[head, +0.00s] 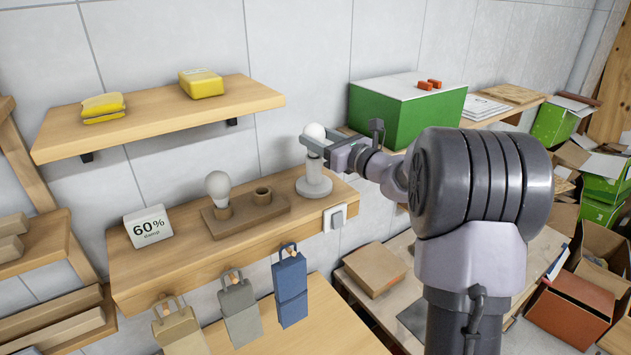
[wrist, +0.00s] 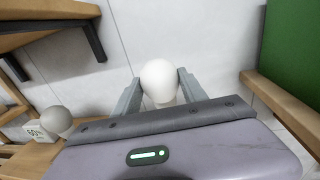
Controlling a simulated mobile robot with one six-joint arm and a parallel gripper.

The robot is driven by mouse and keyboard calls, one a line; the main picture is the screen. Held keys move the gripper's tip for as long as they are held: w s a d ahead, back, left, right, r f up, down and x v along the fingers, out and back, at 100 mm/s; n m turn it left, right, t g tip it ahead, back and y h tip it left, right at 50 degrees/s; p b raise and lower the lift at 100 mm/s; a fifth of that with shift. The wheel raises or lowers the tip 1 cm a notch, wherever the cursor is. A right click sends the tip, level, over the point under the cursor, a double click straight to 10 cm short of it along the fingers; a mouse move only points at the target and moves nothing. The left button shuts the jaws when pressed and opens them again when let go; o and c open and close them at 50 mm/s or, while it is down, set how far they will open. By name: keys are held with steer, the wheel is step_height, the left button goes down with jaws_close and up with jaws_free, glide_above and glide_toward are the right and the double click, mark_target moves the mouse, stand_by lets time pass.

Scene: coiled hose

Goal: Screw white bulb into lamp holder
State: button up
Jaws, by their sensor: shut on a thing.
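The white bulb (head: 314,132) is at the right end of the wooden shelf, upright over the lamp holder (head: 314,186), a pale round-based stand. My gripper (head: 316,146) is shut on the white bulb, and its fingers hide the bulb's lower part. In the wrist view the bulb (wrist: 159,80) sits between the two fingers (wrist: 159,92). Whether the bulb's base touches the holder is hidden.
A greyish bulb (head: 218,186) stands in a wooden block (head: 245,214) with an empty socket beside it. A "60%" sign (head: 148,227) is to the left. A green box (head: 405,112) stands behind my gripper. Pouches (head: 290,287) hang from the shelf's front edge.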

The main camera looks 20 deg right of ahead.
mark_target(322, 139)
steer(key=o, duration=1.1)
steer(key=shift+r, duration=0.2)
steer(key=shift+w+f, duration=0.1)
steer(key=shift+b+v, duration=1.2)
steer(key=shift+v, duration=2.35)
